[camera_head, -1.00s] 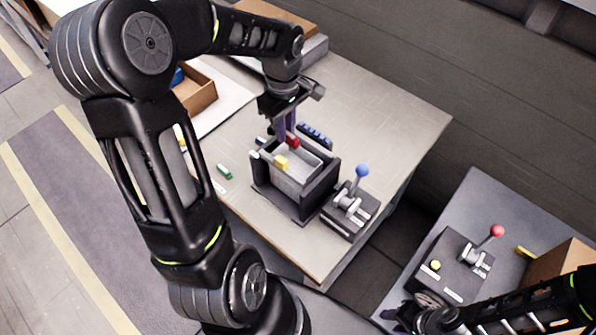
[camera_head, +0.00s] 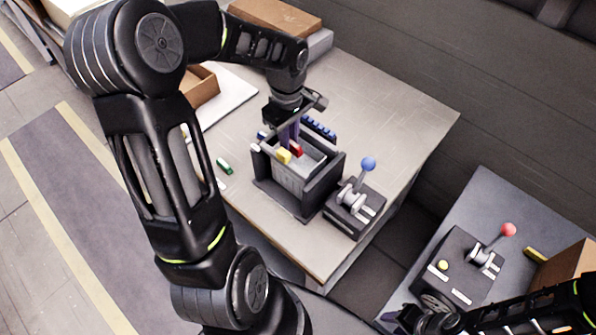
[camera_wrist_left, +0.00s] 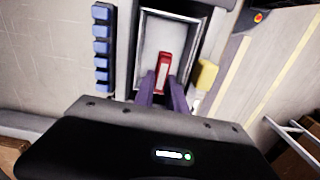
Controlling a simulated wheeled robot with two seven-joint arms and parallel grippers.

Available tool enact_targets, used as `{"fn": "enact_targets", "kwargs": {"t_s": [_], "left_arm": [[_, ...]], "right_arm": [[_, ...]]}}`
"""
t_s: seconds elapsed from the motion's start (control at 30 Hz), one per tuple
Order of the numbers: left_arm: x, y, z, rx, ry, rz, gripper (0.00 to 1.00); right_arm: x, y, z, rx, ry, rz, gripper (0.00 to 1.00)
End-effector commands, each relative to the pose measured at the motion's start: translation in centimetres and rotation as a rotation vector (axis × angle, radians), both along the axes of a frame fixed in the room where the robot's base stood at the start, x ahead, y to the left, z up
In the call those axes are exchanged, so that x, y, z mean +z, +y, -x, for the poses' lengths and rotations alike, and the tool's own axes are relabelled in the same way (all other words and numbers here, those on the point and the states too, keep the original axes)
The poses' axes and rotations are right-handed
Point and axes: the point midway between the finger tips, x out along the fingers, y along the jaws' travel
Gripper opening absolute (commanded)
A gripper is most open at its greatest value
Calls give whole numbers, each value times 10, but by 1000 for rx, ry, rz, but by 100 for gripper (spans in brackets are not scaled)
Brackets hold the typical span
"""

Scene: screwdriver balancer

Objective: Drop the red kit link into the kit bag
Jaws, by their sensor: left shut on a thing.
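The red kit link (camera_head: 297,149) is held between the purple fingers of my left gripper (camera_head: 292,138). The link (camera_wrist_left: 163,71) also shows in the left wrist view, between the fingertips and over the pale inside of the kit bag (camera_wrist_left: 158,32). In the head view the grey kit bag (camera_head: 291,181) stands open in a dark holder (camera_head: 321,192). The link is at the bag's mouth; I cannot tell how deep it sits. My right gripper (camera_head: 402,314) is at the bottom right, partly hidden, and its jaws cannot be made out.
A yellow piece (camera_head: 283,156) is at the bag's rim. A row of blue pieces (camera_head: 319,127) lies behind the holder. A blue-knobbed lever box (camera_head: 352,208) stands to its right, and a green piece (camera_head: 224,166) lies left. A red-knobbed lever box (camera_head: 466,266) is on another table.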

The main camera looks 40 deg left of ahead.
Motion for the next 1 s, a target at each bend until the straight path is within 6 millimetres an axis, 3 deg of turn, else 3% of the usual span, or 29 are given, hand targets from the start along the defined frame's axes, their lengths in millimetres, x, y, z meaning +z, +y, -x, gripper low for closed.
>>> {"fn": "enact_targets", "kwargs": {"t_s": [0.1,0.13,0.43,0.77,1.0], "left_arm": [[0,0,0,0,0,0,0],[0,0,0,0,0,0,18],[0,0,0,0,0,0,42],[3,0,-1,0,-1,-1,42],[33,0,-1,0,-5,-2,42]], "right_arm": [[0,0,0,0,0,0,36],[0,0,0,0,0,0,36],[0,0,0,0,0,0,36],[-1,0,0,0,0,0,36],[-6,0,-1,0,-3,-2,36]]}}
